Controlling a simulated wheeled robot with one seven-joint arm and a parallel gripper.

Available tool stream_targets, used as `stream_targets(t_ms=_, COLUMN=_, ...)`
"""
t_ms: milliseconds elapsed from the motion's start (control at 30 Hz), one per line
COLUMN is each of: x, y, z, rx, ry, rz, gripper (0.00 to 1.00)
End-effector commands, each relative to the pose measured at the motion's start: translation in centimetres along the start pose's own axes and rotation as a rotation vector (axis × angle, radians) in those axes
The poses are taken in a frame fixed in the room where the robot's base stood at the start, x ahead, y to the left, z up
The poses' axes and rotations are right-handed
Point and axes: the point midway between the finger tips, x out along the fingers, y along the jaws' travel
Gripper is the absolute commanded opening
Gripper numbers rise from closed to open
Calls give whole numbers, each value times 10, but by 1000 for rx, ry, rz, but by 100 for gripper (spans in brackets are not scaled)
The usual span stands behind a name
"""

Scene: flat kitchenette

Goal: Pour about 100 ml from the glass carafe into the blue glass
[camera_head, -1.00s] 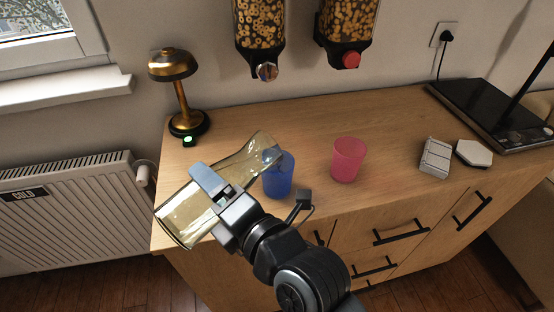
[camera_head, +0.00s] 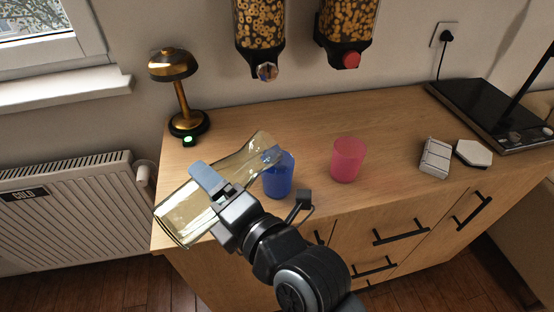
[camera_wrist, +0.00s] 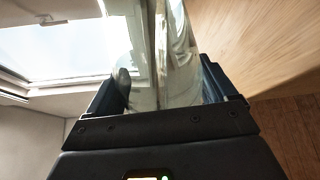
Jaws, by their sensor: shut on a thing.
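The glass carafe (camera_head: 187,212) is clear, slightly yellowish glass and lies strongly tilted in my gripper (camera_head: 213,190). My gripper is shut on the carafe's body. The carafe's mouth points to the upper right and is over the rim of the blue glass (camera_head: 279,182). The blue glass stands upright on the counter. I cannot make out a stream or the level inside the blue glass. In the wrist view, the carafe (camera_wrist: 177,75) stands between my gripper's fingers.
A pink glass (camera_head: 348,160) stands right of the blue glass. A brass lamp (camera_head: 182,95) stands at the back left of the wooden counter (camera_head: 300,125). Two cereal dispensers (camera_head: 262,30) hang above. A white box (camera_head: 435,157), a white hexagonal piece (camera_head: 474,153) and a black hob (camera_head: 490,115) are at right.

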Motion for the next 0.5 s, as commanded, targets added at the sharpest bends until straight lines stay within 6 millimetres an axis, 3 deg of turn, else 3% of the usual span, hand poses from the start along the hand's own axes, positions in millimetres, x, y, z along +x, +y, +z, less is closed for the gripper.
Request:
stream_targets(t_ms=67, x=0, y=2, z=0, rx=-2, ry=-2, rz=5, gripper=15)
stream_targets(t_ms=233, x=2, y=-20, z=-16, rx=-167, ry=-18, rz=2, gripper=15)
stream_targets(t_ms=500, x=4, y=-32, z=-13, rx=-271, ry=-38, rz=8, gripper=15)
